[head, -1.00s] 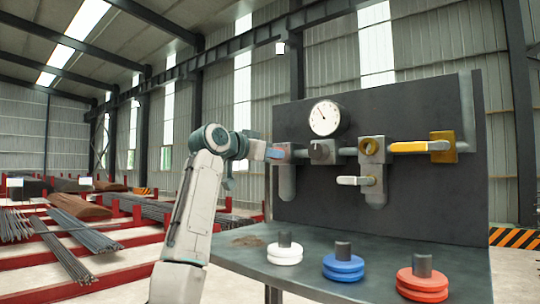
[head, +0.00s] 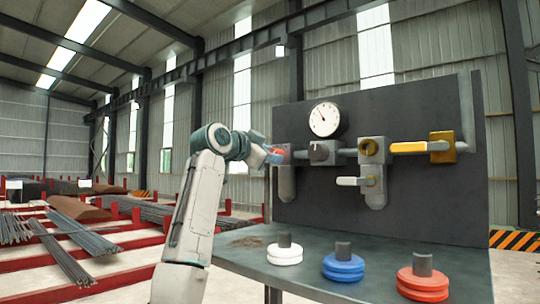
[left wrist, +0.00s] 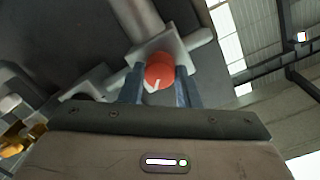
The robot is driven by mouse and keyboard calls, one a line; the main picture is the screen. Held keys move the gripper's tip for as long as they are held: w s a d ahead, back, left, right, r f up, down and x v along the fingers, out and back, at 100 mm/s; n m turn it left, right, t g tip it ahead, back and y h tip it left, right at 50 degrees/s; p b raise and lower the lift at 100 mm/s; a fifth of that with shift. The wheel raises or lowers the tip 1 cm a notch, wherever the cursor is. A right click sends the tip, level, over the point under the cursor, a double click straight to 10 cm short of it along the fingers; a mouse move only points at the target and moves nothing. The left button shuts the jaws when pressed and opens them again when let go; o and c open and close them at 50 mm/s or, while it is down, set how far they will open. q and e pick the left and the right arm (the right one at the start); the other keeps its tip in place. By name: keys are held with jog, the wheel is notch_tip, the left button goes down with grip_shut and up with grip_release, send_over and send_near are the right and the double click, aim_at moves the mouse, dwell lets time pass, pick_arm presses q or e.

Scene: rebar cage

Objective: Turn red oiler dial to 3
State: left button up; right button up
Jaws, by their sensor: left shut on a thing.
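The red oiler dial (left wrist: 158,72) is a round red knob with a white pointer mark, on a grey square block in the left wrist view. The pointer slants toward the lower left of that view. No numbers can be read around it. My left gripper (left wrist: 160,88) has one finger on each side of the dial and is shut on it. In the head view my left gripper (head: 270,152) reaches the left end of the pipe row, and a bit of the red dial (head: 282,150) shows there. My right gripper is not in view.
A dark panel carries a gauge (head: 325,118), a black knob (head: 319,152), a yellow-handled valve (head: 442,146) and a white-handled valve (head: 357,181). White (head: 284,254), blue (head: 343,268) and red (head: 422,285) ringed pieces stand on the bench (head: 250,262).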

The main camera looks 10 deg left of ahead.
pick_arm(q)
jog(key=o, duration=1)
jog(key=shift+c, duration=0.2)
jog(key=shift+s, duration=0.1)
jog(key=b+v, duration=0.6)
jog(key=v, duration=0.4)
jog(key=shift+s+a+b, duration=0.2)
jog(key=shift+s+b, duration=0.15)
